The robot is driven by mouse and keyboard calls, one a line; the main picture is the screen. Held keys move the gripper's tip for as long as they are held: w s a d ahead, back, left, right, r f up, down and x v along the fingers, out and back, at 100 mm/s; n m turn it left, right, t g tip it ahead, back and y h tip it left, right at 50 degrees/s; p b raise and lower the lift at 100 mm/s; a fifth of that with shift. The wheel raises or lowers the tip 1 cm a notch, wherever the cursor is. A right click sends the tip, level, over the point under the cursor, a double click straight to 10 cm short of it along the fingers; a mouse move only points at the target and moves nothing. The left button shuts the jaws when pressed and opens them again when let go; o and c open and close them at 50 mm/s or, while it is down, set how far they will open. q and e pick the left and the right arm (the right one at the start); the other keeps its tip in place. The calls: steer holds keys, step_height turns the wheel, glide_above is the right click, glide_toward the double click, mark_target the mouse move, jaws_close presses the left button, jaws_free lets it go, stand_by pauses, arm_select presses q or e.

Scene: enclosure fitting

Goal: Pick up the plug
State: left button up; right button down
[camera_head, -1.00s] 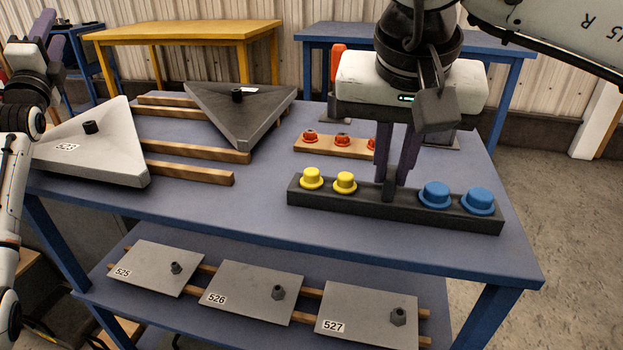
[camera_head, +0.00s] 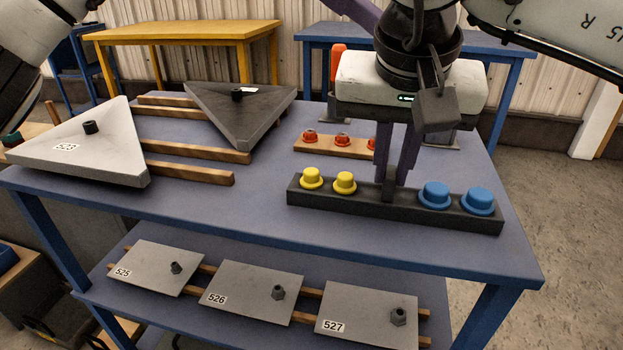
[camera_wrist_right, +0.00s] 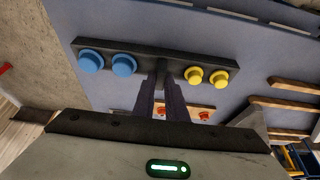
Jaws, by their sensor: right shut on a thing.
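A long dark rack (camera_head: 330,203) on the blue table holds two yellow plugs (camera_head: 328,182) and two blue plugs (camera_head: 456,197). My right gripper (camera_head: 395,182) points down at the rack's middle, between the yellow and blue plugs. Red plugs (camera_head: 342,140) sit on a wooden strip behind, partly hidden by the fingers.
A pale triangular plate labelled 523 (camera_head: 85,158) and a dark triangular plate (camera_head: 245,125) lie on wooden rails at the left. Plates 525 (camera_head: 155,262), 526 (camera_head: 245,295) and 527 (camera_head: 360,325) lie on the lower shelf.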

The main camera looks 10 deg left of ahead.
arm_select(q)
steer(key=s+a+f+t+y, duration=0.1)
steer(key=a+f+y, duration=0.4)
steer(key=a+y, duration=0.35)
steer(key=m+y, duration=0.1)
steer(key=y, duration=0.2)
glide_above(311, 171)
steer(key=f, duration=0.9)
steer(key=shift+s+a+f, duration=0.1)
steer(key=shift+a, duration=0.1)
steer(key=shift+d+f, duration=0.15)
steer(key=shift+f, duration=2.7)
jaws_close()
